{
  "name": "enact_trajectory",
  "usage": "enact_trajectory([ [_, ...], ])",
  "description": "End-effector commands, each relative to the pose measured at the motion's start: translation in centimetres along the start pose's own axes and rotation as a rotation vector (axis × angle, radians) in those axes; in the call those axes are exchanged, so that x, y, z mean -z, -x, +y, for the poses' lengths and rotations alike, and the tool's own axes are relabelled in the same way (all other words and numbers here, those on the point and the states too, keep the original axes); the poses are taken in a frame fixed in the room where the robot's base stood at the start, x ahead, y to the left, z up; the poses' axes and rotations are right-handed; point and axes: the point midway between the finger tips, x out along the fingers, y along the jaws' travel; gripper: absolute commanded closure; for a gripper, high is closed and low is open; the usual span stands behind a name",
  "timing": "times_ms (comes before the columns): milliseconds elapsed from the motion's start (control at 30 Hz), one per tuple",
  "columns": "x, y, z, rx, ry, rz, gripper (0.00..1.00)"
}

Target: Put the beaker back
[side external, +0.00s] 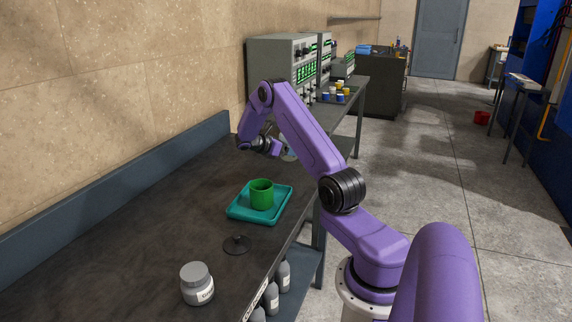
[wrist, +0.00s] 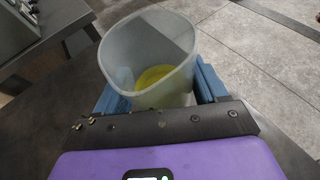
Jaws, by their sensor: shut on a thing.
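The beaker (wrist: 150,45) is a translucent, whitish vessel with a spout and a little yellow content at its bottom. In the wrist view my gripper (wrist: 158,92) is shut on it, with a blue finger on each side. The beaker is tilted in that picture, and its lower part is hidden behind the gripper body. In the side view my gripper (side external: 280,149) is beyond the teal tray, near the bench's far right edge. Only a small pale part of the beaker (side external: 289,154) shows there, behind my arm.
A green cup (side external: 262,194) stands on a teal tray (side external: 241,214) on the dark bench. A black disc-like object (side external: 237,244) and a grey jar (side external: 197,284) are nearer. Grey instruments (side external: 275,60) and small coloured pots (side external: 338,93) stand farther back. The bench's left side is clear.

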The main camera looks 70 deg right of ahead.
Motion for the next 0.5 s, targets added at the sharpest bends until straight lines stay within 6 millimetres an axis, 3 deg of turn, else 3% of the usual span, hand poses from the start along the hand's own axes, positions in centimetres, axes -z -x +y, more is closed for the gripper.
enact_trajectory([
  [200,2.5,-1.9,2.2,0.0,0.001,-0.001,0.64],
  [500,3.7,-2.9,3.5,-0.001,0.0,-0.001,0.64],
])
